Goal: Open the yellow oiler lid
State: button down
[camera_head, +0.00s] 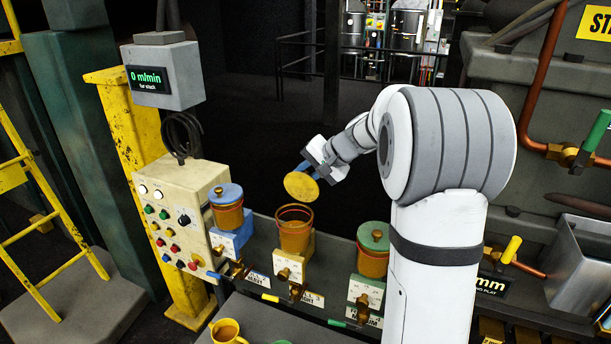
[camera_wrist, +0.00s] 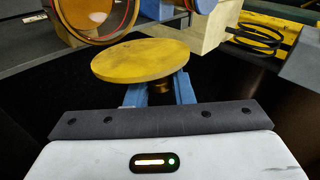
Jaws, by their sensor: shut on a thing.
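The yellow lid (camera_head: 301,186) is off the middle oiler and tilted in the air above and a little right of it. It also shows in the wrist view (camera_wrist: 142,60) as a flat disc. The middle oiler pot (camera_head: 295,237) is orange with an open, dark round mouth. Its open rim also shows in the wrist view (camera_wrist: 130,28), at the top left, apart from the lid.
A blue-lidded oiler (camera_head: 228,214) stands to the left and a green-lidded oiler (camera_head: 373,255) to the right. A control box (camera_head: 185,215) with buttons is further left. A yellow mug (camera_head: 226,331) sits at the front. The space behind the lid is clear.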

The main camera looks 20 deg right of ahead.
jog(key=shift+d+f+g, duration=0.1)
jog(key=shift+f+g, duration=0.2)
jog(key=shift+f, duration=0.1)
jog(key=c, duration=1.7)
grip_release()
jog(key=o, duration=0.4)
jog(key=shift+w, duration=0.25)
jog(key=shift+r, duration=0.15)
jog(key=shift+s+r, duration=0.1)
jog(key=shift+s+d+r, duration=0.1)
jog(key=shift+d+r, duration=0.2)
jog(key=v, duration=0.6)
jog(key=shift+s+d+r, duration=0.2)
jog(key=shift+s, duration=0.15)
